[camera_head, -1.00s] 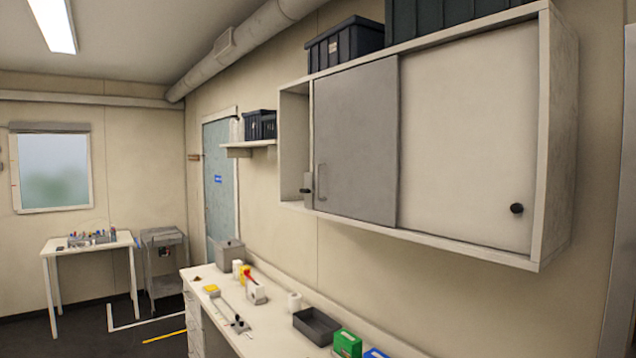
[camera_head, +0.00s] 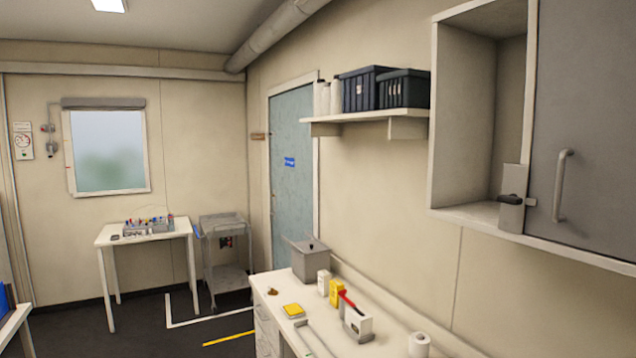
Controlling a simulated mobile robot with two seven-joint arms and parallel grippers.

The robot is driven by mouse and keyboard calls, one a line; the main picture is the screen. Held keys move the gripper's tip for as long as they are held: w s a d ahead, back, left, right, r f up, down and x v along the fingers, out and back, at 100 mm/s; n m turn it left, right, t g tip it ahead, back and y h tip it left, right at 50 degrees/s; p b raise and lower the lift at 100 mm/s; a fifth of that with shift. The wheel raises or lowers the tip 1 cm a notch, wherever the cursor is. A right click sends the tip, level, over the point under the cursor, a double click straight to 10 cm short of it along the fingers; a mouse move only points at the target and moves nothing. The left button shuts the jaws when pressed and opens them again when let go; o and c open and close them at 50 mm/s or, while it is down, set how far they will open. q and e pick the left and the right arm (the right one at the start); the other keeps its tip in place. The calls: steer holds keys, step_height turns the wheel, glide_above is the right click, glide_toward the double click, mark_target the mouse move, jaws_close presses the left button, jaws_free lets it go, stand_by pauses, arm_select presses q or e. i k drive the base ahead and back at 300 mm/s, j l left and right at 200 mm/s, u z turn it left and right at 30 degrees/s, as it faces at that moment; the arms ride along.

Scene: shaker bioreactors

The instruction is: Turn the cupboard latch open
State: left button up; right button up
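The wall cupboard (camera_head: 484,221) hangs at the right of the view, with its left compartment open to view and empty as far as I can see. Its grey sliding door (camera_head: 597,130) has a vertical bar handle (camera_head: 561,185). The latch (camera_head: 513,199) is a dark knob on a small light-grey plate at the lower left edge of the door. The knob looks roughly horizontal. Neither of my grippers is in view, and nothing touches the latch.
A shelf (camera_head: 366,116) with dark bins (camera_head: 403,89) sticks out left of the cupboard. Below, the bench (camera_head: 385,338) carries a grey box (camera_head: 310,262), a yellow bottle (camera_head: 336,292) and a paper roll (camera_head: 419,344). A trolley (camera_head: 225,225) and table (camera_head: 145,237) stand at the back. The air before the cupboard looks free.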

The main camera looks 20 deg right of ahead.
mark_target(513, 199)
steer(key=i+z, duration=0.45)
steer(key=i+j+z, duration=0.3)
steer(key=z, duration=0.15)
steer(key=i+j+z, duration=0.35)
steer(key=z, duration=0.15)
steer(key=i+j+z, duration=0.45)
steer(key=k+j, duration=0.05)
